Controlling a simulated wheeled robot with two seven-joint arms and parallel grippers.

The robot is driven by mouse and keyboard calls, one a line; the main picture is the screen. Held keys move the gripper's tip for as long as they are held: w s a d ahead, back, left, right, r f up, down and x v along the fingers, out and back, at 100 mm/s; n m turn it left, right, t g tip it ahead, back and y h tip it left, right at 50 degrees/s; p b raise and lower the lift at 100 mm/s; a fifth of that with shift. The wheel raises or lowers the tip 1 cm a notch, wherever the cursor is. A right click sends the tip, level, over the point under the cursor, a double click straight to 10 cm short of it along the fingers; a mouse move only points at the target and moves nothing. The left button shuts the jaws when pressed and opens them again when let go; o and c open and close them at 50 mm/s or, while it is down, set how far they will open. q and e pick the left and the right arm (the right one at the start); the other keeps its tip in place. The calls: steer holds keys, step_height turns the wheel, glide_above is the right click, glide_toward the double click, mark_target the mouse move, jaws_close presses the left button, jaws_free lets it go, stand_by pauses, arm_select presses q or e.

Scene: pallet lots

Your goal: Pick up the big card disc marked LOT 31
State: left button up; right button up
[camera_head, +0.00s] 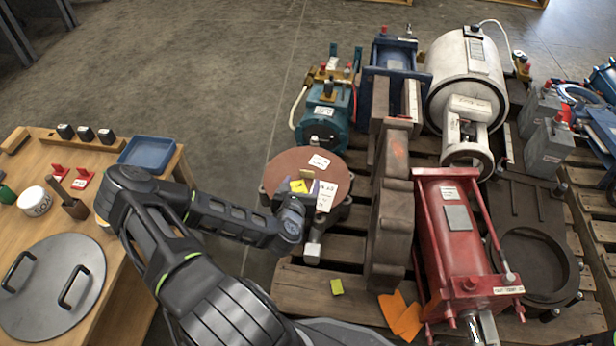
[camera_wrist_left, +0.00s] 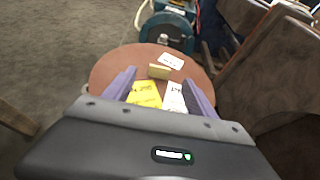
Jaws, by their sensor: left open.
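A big round reddish-brown disc (camera_head: 285,167) lies flat on top of a dark metal fitting at the near left of the pallet. It also shows in the wrist view (camera_wrist_left: 110,72). On it are a white label (camera_wrist_left: 171,61), a yellow note (camera_wrist_left: 146,94), a white tag (camera_wrist_left: 174,97) and a small tan block (camera_wrist_left: 159,71). Their print is too small to read. My left gripper (camera_head: 308,183) is over the disc, open. In the wrist view its purple fingers (camera_wrist_left: 160,82) are on either side of the block, with nothing gripped. I cannot tell whether they touch the disc. My right gripper is out of view.
A tall brown casting (camera_head: 393,205) stands close right of the disc, with a red cylinder unit (camera_head: 457,235) beyond. A teal motor (camera_head: 325,113) is behind. A wooden table (camera_head: 100,190) holds a grey handled lid (camera_head: 50,290).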

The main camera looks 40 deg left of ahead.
mark_target(307, 172)
arm_select(q)
steer(key=shift+b+x, duration=0.35)
steer(key=shift+x, duration=0.65)
steer(key=shift+w, duration=0.1)
steer(key=shift+f, duration=0.1)
steer(key=shift+w+a+f, duration=0.15)
steer(key=shift+w, duration=0.05)
steer(key=b+x, duration=0.3)
steer(key=x, duration=0.1)
steer(key=shift+w+f, duration=0.1)
steer(key=shift+f, duration=0.1)
steer(key=shift+w+a, duration=0.1)
steer(key=shift+w, duration=0.05)
jaws_close()
